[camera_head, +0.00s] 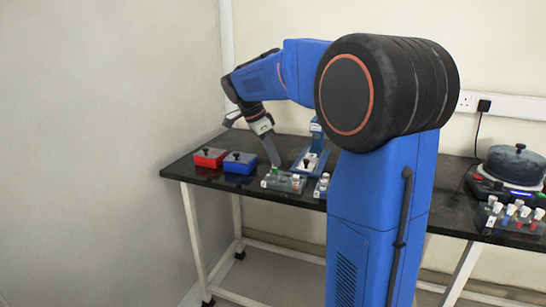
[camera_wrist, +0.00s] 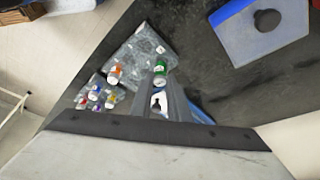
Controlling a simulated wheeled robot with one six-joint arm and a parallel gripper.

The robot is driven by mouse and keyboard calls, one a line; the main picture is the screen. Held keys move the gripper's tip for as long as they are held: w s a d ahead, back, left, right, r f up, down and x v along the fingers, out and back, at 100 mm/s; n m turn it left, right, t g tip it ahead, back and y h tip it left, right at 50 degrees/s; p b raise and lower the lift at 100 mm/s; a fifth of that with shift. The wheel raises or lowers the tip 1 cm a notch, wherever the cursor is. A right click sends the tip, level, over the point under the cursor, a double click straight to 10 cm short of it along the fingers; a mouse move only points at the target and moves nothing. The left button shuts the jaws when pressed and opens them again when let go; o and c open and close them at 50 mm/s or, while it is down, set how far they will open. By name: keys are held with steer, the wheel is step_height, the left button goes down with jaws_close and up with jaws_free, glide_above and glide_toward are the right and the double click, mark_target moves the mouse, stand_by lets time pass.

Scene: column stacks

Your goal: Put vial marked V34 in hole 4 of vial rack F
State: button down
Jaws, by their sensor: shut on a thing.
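My gripper (camera_head: 274,166) points down at a grey rack (camera_head: 290,186) on the dark bench. In the wrist view my gripper (camera_wrist: 162,80) is shut on a small vial (camera_wrist: 160,68) with a green part and a white part. The vial is at the near edge of the grey rack (camera_wrist: 143,45), whose top shows several holes. Whether the vial is in a hole or just above cannot be told. An orange-marked vial (camera_wrist: 115,73) stands near it. No label V34, rack letter or hole number is readable.
Several coloured vials (camera_wrist: 95,93) stand beside the grey rack. A red box (camera_head: 210,157) and a blue box (camera_head: 240,162) with black knobs sit left on the bench. A blue-framed device (camera_head: 310,162) stands behind. At far right are another vial rack (camera_head: 512,216) and a round lidded machine (camera_head: 515,165).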

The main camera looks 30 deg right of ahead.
steer(key=shift+f, duration=1)
stand_by(0.8)
steer(key=c, duration=1.3)
jaws_free()
steer(key=shift+r, duration=3.05)
